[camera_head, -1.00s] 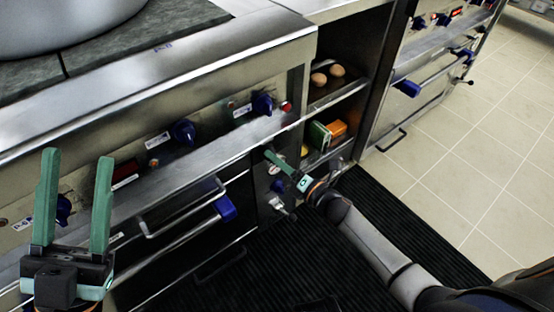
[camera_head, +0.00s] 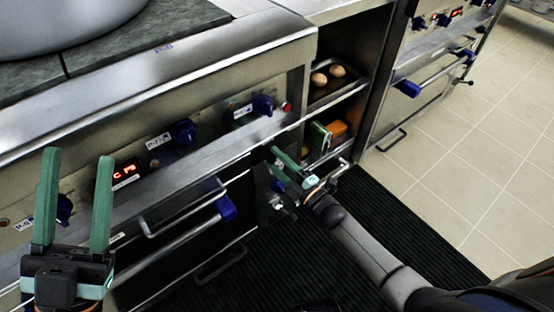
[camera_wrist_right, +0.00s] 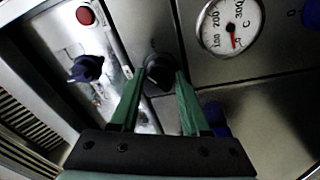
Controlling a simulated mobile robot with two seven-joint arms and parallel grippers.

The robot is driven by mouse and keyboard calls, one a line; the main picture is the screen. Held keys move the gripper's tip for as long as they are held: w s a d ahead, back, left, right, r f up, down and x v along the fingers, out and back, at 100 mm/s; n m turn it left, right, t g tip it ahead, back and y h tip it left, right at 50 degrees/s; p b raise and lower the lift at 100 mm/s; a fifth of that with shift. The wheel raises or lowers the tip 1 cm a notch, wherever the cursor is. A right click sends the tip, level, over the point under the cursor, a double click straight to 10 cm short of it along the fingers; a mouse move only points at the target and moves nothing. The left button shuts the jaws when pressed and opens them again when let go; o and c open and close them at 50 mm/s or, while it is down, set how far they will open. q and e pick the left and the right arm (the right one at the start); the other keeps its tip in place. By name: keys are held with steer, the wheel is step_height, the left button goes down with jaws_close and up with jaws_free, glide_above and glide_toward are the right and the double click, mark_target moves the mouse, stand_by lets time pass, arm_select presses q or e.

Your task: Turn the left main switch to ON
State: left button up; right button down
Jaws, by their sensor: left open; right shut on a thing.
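My right gripper (camera_head: 280,158) is at the lower front panel of the left stove, below the control strip. In the right wrist view, its green fingers (camera_wrist_right: 158,90) are shut on a dark round switch knob (camera_wrist_right: 158,72), which appears to be the left main switch. The fingers cover part of the knob, and I cannot read its markings. In the head view the knob is hidden behind the gripper. My left gripper (camera_head: 75,200) is open and empty in front of the stove's left part. The stove's display (camera_head: 126,171) is lit with red characters.
Blue knobs (camera_head: 184,132) and a red lamp (camera_head: 287,107) sit on the control strip. An oven handle (camera_head: 185,222) runs below. A shelf holds eggs (camera_head: 330,75) and small boxes (camera_head: 335,130). A temperature gauge (camera_wrist_right: 230,25) is beside the gripped knob. Tiled floor is clear at right.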

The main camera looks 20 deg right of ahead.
arm_select(q)
steer(key=shift+r+p, duration=0.55)
steer(key=shift+r, duration=0.05)
arm_select(e)
steer(key=shift+a+f+m+t+h, duration=0.15)
steer(key=shift+m+h, duration=0.15)
steer(key=shift+m, duration=1.65)
steer(key=shift+d+r+m+t+h, duration=0.15)
steer(key=shift+m+h, duration=0.15)
steer(key=shift+m, duration=1.65)
steer(key=shift+s+a+f, duration=0.1)
steer(key=shift+f, duration=0.05)
steer(key=shift+c, duration=2)
jaws_free()
arm_select(q)
steer(key=p, duration=0.1)
steer(key=w+r+y+p, duration=0.1)
steer(key=shift+a+r+p, duration=0.25)
steer(key=shift+p, duration=0.15)
arm_select(e)
steer(key=v, duration=1.2)
steer(key=shift+s, duration=0.2)
arm_select(q)
steer(key=shift+s+r, duration=0.1)
